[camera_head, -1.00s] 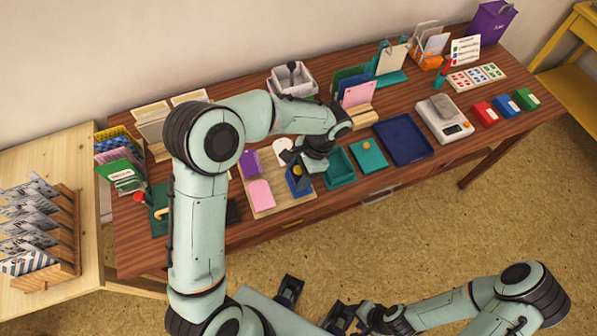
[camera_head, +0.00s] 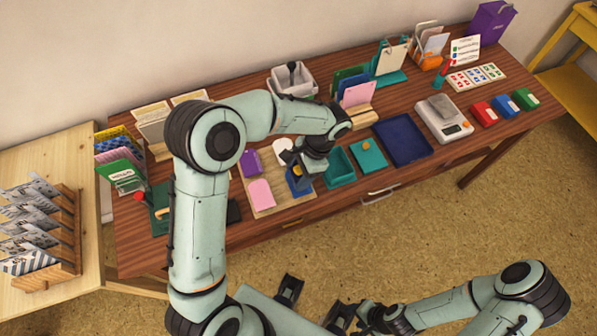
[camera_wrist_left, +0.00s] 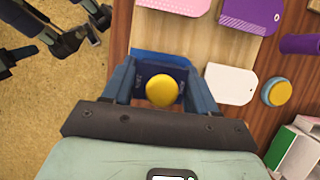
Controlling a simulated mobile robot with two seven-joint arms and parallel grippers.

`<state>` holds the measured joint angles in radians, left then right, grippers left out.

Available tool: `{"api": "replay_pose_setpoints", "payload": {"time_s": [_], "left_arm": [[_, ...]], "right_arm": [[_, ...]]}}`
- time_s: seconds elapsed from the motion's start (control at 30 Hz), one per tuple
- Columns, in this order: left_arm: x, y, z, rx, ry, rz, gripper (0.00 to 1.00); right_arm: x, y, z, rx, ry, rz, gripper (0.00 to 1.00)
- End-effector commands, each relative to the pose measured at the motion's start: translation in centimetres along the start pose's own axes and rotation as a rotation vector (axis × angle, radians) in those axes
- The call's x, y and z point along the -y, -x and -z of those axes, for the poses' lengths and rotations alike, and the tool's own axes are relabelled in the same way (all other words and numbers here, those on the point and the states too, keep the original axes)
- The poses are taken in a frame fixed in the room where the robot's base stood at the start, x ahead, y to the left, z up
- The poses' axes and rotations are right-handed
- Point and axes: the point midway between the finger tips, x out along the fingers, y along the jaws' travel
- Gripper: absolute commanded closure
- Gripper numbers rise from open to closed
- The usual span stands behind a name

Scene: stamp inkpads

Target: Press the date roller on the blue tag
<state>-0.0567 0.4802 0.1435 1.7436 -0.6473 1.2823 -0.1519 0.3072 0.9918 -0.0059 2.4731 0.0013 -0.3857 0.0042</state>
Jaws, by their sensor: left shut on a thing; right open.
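My left gripper (camera_wrist_left: 160,95) is shut on the date roller (camera_wrist_left: 160,90), a dark blue block with a round yellow knob on top. In the head view the gripper (camera_head: 298,176) is over the front right corner of the wooden board. The blue tag (camera_wrist_left: 147,54) lies on that board, mostly hidden under the roller and fingers; only a blue strip shows. Whether the roller touches the tag cannot be told. My right gripper (camera_head: 313,305) is open and empty in front of the table, low in the head view.
The board (camera_head: 287,203) also carries a pink tag (camera_head: 261,194), a purple tag (camera_head: 251,162) and a white tag (camera_wrist_left: 230,84). A teal tray (camera_head: 340,168) stands close right of the left gripper. A navy tray (camera_head: 404,139) and a scale (camera_head: 444,118) stand further right.

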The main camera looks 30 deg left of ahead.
Motion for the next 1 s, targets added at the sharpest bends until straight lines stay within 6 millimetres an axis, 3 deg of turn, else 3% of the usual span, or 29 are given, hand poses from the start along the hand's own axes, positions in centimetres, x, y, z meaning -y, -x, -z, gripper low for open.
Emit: {"api": "replay_pose_setpoints", "payload": {"time_s": [0.8,1.0], "left_arm": [[0.1,6.2,-2.5,0.000,0.000,0.001,0.73],[0.0,6.5,-2.7,0.001,0.000,0.000,0.73]], "right_arm": [[2.3,5.1,1.5,-0.027,0.010,0.010,0.49],[2.4,5.3,1.6,-0.029,0.011,0.010,0.49]]}}
